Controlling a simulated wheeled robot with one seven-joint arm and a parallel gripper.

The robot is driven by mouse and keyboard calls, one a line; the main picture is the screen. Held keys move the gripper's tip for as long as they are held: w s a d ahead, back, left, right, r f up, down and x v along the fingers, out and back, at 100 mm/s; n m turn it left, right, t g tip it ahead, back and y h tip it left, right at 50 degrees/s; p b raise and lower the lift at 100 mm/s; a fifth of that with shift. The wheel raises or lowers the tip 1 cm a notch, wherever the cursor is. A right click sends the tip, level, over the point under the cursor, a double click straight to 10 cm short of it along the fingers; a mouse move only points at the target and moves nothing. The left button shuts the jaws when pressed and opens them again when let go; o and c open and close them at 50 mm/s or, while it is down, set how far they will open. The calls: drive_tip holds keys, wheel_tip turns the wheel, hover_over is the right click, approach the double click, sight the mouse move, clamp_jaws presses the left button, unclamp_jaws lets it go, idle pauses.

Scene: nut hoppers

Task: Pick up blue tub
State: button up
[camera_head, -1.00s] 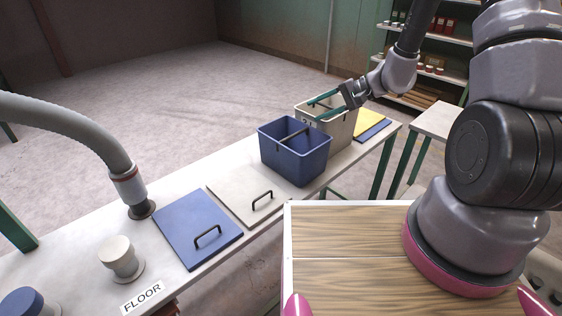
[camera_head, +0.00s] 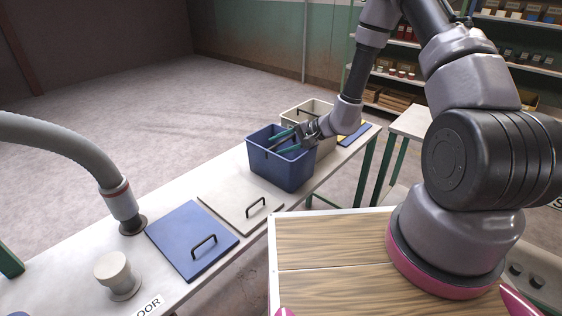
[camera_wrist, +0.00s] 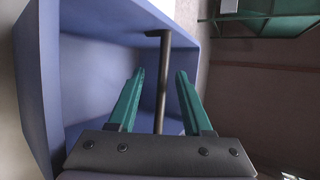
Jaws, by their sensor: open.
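The blue tub (camera_head: 282,174) stands upright on the long white table, with a dark bar handle across its open top. In the wrist view the tub's blue wall (camera_wrist: 100,85) and its handle (camera_wrist: 162,80) show close up. My gripper (camera_head: 281,141) is over the tub's mouth. Its green fingers are apart and empty, and in the wrist view (camera_wrist: 160,75) the handle lies between them. I cannot tell whether a finger touches it.
A cream tub (camera_head: 300,110) stands just behind the blue one. A blue lid (camera_head: 190,240) and a cream lid (camera_head: 236,200) lie on the table in front. A grey hose (camera_head: 70,150), a cream knob (camera_head: 117,272) and a wooden-topped surface (camera_head: 330,260) are nearer.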

drive_tip(key=x, duration=0.3)
drive_tip(key=shift+a, duration=0.35)
clamp_jaws()
idle(1.1)
